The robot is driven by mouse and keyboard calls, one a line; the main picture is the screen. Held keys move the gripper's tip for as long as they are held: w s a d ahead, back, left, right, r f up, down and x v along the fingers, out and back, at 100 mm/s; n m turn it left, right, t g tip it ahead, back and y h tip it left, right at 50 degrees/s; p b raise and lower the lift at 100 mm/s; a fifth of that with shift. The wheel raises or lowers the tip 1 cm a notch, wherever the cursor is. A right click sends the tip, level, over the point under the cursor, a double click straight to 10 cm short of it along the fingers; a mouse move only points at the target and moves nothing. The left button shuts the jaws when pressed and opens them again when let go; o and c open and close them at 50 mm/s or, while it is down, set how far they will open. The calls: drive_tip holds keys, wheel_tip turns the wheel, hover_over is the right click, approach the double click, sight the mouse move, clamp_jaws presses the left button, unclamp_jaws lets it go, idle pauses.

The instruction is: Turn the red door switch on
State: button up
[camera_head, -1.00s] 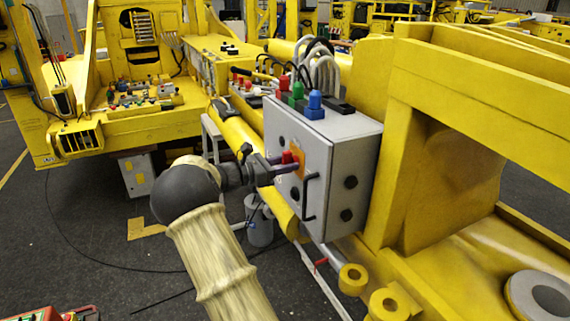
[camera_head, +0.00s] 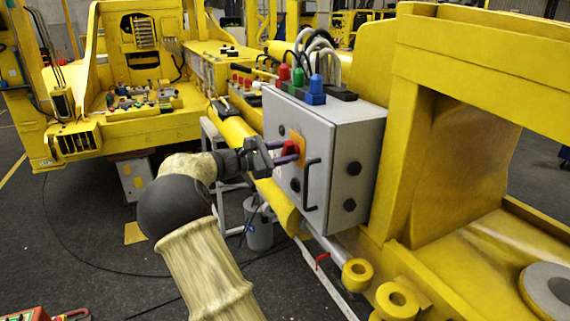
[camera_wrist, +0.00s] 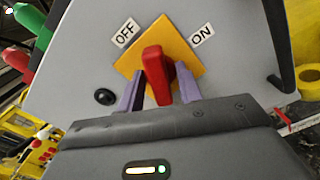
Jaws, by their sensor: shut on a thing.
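The red door switch (camera_head: 291,148) sits on an orange plate on the front of a grey control box (camera_head: 311,190). In the wrist view the red switch handle (camera_wrist: 157,75) stands between the OFF label (camera_wrist: 125,32) and the ON label (camera_wrist: 202,34). Its exact angle to the labels is hard to tell. My gripper (camera_head: 282,152) reaches the box front from the left. Its two purple fingers (camera_wrist: 160,84) lie on either side of the handle, shut on it.
A black door handle (camera_head: 311,185) is just right of the switch. Red, green and blue lamps (camera_head: 299,77) stand on the box top. Yellow boom beams (camera_head: 395,160) border the box on the right. Dark floor (camera_head: 90,235) lies open at the left.

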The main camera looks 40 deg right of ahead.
drive_tip(key=m+b, duration=0.2)
drive_tip(key=b, duration=0.1)
drive_tip(key=m+b, duration=0.5)
drive_tip(key=b, duration=0.1)
drive_tip(key=shift+f, duration=0.35)
drive_tip(key=m+b, duration=0.3)
drive_tip(key=shift+r+m, duration=0.1)
drive_tip(key=shift+m, duration=0.2)
drive_tip(key=shift+r+m+b, duration=0.1)
drive_tip(key=shift+m+b, duration=0.7)
drive_tip(key=shift+b, duration=0.05)
drive_tip(key=o, duration=0.6)
drive_tip(key=shift+a, duration=0.1)
drive_tip(key=b+v, duration=0.1)
drive_tip(key=v, duration=1.6)
drive_tip(key=shift+a, duration=0.15)
